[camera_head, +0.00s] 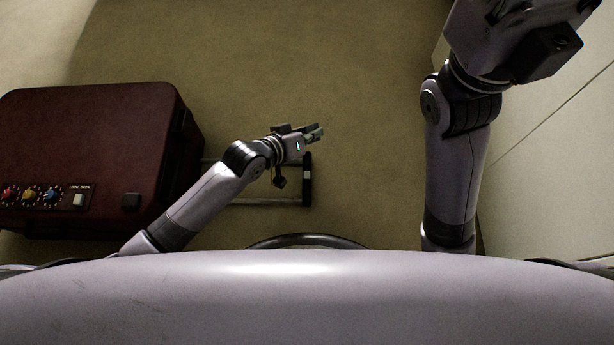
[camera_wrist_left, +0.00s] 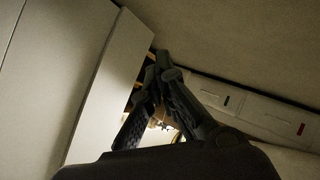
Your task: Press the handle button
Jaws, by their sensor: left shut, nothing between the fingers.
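A dark red suitcase (camera_head: 90,145) lies on the floor at the left in the head view. Its extended handle (camera_head: 307,190) reaches out to the right, with a dark grip bar at its end. A small pale button (camera_head: 307,174) shows on that bar. My left gripper (camera_head: 318,131) is shut and empty, above and just past the upper end of the grip bar. In the left wrist view its fingers (camera_wrist_left: 160,75) meet at their tips. The handle cannot be made out there. My right arm stands at the upper right; its gripper's fingers are not visible.
The suitcase has colored knobs (camera_head: 30,194) and a pale switch (camera_head: 78,200) marked lock and open. Pale cabinet panels (camera_head: 550,160) stand at the right. The carpet (camera_head: 300,60) is clear above the handle.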

